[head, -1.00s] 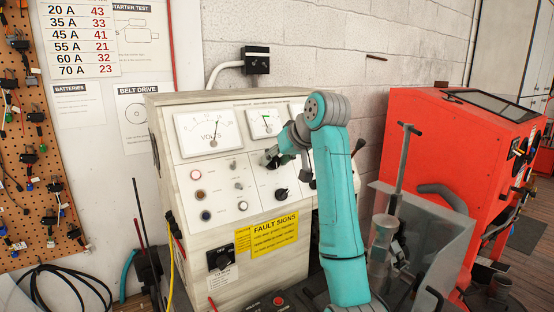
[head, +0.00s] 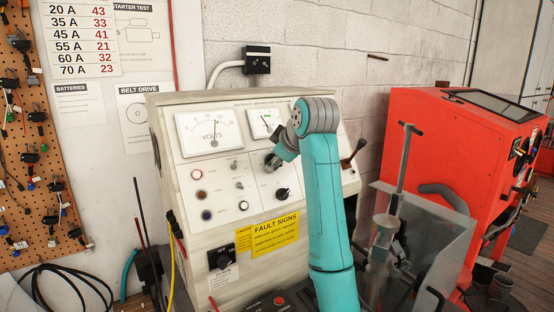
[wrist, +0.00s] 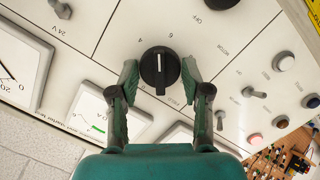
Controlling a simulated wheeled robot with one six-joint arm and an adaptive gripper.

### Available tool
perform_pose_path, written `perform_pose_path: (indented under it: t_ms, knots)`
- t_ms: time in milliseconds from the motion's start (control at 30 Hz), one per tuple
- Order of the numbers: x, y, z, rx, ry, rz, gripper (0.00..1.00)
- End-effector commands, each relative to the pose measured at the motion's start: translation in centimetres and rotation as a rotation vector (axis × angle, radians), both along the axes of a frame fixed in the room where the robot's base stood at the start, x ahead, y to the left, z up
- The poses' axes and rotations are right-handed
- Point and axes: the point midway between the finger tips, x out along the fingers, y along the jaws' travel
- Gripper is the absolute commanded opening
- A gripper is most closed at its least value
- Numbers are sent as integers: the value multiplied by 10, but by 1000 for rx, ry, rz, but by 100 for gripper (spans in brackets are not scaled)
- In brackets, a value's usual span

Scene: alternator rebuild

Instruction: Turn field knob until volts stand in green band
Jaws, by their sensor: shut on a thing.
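The field knob (wrist: 159,66) is black and round with a white pointer line, and sits on the white panel between the numbers 4 and 6 in the wrist view. My gripper (wrist: 160,74) has one finger on each side of the knob and is shut on it. In the head view my gripper (head: 272,160) is at the panel below the smaller meter and hides the knob. The volts meter (head: 208,133) is at the upper left of the panel. Its thin needle stands near the middle, but its exact reading is too small to tell.
A smaller meter (head: 265,122) with a green mark is right of the volts meter; it also shows in the wrist view (wrist: 103,117). Another dark knob (head: 282,194) is below my gripper. A lever (head: 354,153) stands to the right. A red cabinet (head: 450,170) is farther right.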

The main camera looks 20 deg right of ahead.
Motion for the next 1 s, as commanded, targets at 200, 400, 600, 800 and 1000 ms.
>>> perform_pose_path:
  t_ms: [200,400,600,800,1000]
  knots:
    - [0,0,-1,-63,-19,37,13]
    - [0,0,-1,-84,-26,49,13]
    - [0,0,-1,-86,-27,51,13]
    - [0,0,-1,-85,-27,51,55]
    - [0,0,-1,-85,-27,51,73]
